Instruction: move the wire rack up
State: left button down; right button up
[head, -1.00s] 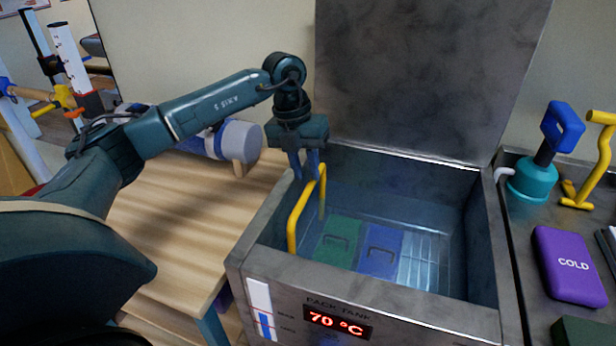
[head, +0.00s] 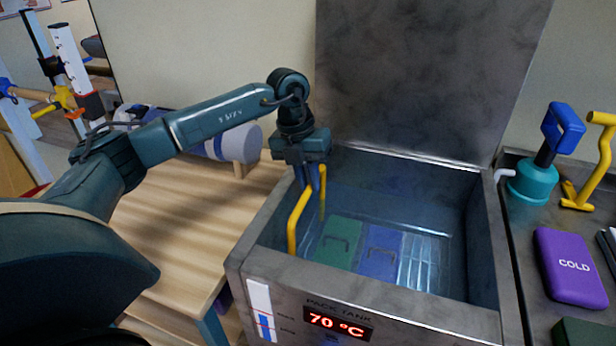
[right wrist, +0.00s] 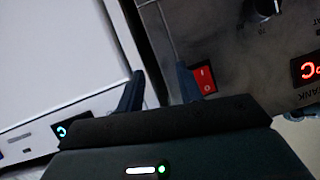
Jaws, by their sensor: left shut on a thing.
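The wire rack (head: 425,262) lies low in the open steel tank (head: 240,258), under clear water. Its yellow handle (head: 292,234) stands up along the tank's left side, above the water. A green pack (head: 338,243) and a blue pack (head: 380,252) lie on the rack. My left gripper (head: 315,184) points down and is shut on the top bar of the yellow handle, near its far end. My right gripper (right wrist: 160,82) shows in the right wrist view with its fingers apart and nothing between them, near the red switch (right wrist: 204,78) on a metal front panel.
The tank's raised lid (head: 420,80) stands behind it. A wooden table (head: 170,225) is on the left. On the right, a counter holds a purple cold pack (head: 570,265), a teal tool with a blue handle (head: 533,180) and a yellow stand (head: 592,165).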

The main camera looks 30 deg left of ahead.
pick_arm(q)
jog(key=shift+r, duration=0.1)
